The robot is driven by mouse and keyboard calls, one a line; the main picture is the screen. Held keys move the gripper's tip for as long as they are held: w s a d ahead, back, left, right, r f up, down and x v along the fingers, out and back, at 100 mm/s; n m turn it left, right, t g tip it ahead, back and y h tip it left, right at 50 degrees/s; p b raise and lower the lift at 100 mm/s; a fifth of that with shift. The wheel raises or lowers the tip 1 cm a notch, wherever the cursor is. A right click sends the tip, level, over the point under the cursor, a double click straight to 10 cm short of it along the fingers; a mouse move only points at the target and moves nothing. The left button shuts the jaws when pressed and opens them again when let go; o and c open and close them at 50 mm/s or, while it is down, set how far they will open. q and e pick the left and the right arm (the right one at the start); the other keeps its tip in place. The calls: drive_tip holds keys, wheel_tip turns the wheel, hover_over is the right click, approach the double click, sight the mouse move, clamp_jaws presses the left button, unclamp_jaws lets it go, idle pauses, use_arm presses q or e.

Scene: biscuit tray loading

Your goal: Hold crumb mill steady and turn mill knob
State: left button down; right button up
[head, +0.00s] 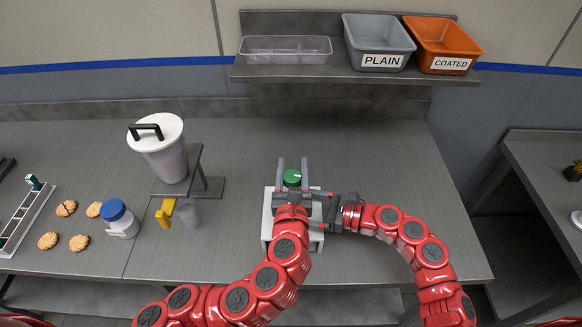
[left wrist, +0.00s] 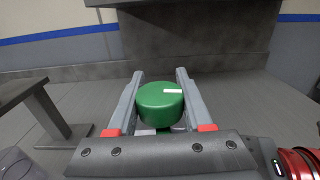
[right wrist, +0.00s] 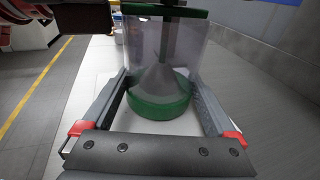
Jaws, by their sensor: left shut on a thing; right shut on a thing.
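The crumb mill's green knob (head: 292,177) has a white mark on top. In the left wrist view the knob (left wrist: 160,104) sits between the two fingers of my left gripper (head: 292,166), which is shut on it from above. In the right wrist view the mill's clear body (right wrist: 190,55) holds a grey cone above a green base ring (right wrist: 158,108). My right gripper (right wrist: 160,88) is shut on the mill, one finger on each side low down. In the head view my grippers hide most of the mill. It stands over a white plate (head: 267,222).
A lidded grey container (head: 165,155) on a stand, a yellow piece (head: 165,212), a small cup (head: 189,216), a blue-capped jar (head: 118,219) and several biscuits (head: 66,208) stand left. The shelf holds a clear tray (head: 285,49), PLAIN bin (head: 380,40) and COATED bin (head: 445,42).

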use_arm(q)
drive_tip(key=m+g+h, duration=0.1)
drive_tip(key=m+h, duration=0.1)
drive_tip(key=h, duration=0.1)
drive_tip(key=d+m+g+h, duration=0.1)
drive_tip(key=m+h, duration=0.1)
drive_tip(key=h, duration=0.1)
drive_tip(key=m+g+h, duration=0.1)
drive_tip(key=m+h, duration=0.1)
drive_tip(key=h, duration=0.1)
drive_tip(key=shift+s+d+f+m+h, duration=0.3)
drive_tip(key=shift+s, duration=0.05)
drive_tip(key=shift+s+d+r+m+g+h, duration=0.1)
drive_tip(key=shift+d+r+m+g+h, duration=0.1)
drive_tip(key=shift+m+g+h, duration=0.25)
drive_tip(key=shift+r+h, duration=0.1)
drive_tip(key=shift+h, duration=0.15)
drive_tip(key=shift+c, duration=1.4)
unclamp_jaws()
